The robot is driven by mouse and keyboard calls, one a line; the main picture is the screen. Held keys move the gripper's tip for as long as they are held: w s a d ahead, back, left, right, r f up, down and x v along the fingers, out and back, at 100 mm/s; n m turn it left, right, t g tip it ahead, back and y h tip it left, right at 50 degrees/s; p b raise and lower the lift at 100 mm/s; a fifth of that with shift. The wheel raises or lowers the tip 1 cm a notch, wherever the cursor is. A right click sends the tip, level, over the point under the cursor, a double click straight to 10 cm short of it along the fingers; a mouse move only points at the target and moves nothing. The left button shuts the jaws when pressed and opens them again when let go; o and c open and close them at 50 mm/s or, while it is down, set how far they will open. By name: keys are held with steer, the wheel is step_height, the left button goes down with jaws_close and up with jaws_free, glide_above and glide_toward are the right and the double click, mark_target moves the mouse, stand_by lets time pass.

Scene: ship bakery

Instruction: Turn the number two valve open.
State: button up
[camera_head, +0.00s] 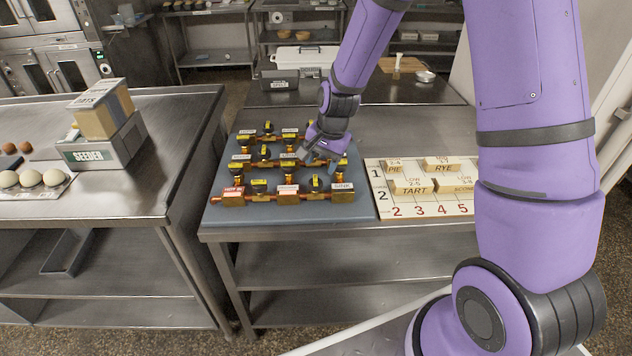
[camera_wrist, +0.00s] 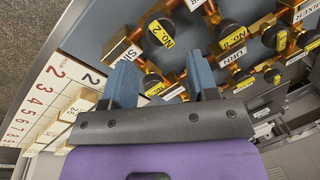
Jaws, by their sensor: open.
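The number two valve (camera_wrist: 161,32) has a dark round knob with a yellow "No. 2" label and sits on a copper pipe beside the box marked SINK. In the head view the matching knob (camera_head: 315,184) is in the front row, left of the SINK box (camera_head: 343,192); its label is too small to read there. My gripper (camera_head: 318,155) is above the middle of the valve board, behind that front row. In the wrist view my gripper's (camera_wrist: 162,78) blue fingers are apart, with another dark, yellow-labelled knob (camera_wrist: 153,84) showing between them. The number two knob is beyond the fingertips, not between them.
The blue-grey valve board (camera_head: 222,217) carries several other valves and pipes in rows. A white numbered board (camera_head: 447,209) with wooden blocks lies right of it. A neighbouring table with boxes (camera_head: 103,137) is left, across a gap.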

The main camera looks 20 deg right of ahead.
mark_target(317, 179)
steer(key=f, duration=0.5)
steer(key=w+a+f, duration=0.1)
steer(key=f, duration=0.1)
steer(key=shift+f, duration=0.15)
steer(key=c, duration=0.7)
